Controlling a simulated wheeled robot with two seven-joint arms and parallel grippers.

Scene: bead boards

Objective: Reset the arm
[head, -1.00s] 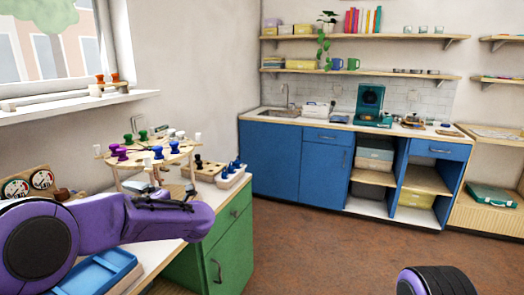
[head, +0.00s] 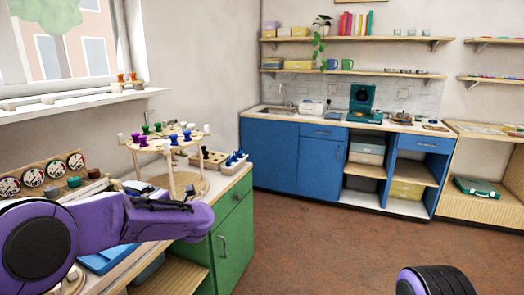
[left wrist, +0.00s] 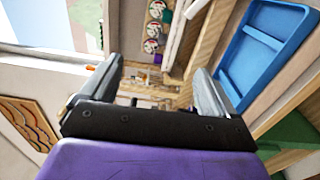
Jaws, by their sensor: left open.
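My left arm, purple with black joints, comes in from the left in the head view and lies in front of the workbench. A round wooden bead board (head: 168,146) on legs stands on the bench beyond the arm, with purple, green, blue and white pegs on top. My right gripper is out of view; only a black and purple part of my right arm shows at bottom right.
The bench has a green cabinet (head: 232,238) and holds a blue tray (left wrist: 262,45), a peg block (head: 208,158) and a row of dials (head: 54,171). A window sill (head: 80,108) is behind. Blue kitchen cabinets (head: 268,154) line the far wall. The brown floor (head: 325,250) between is clear.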

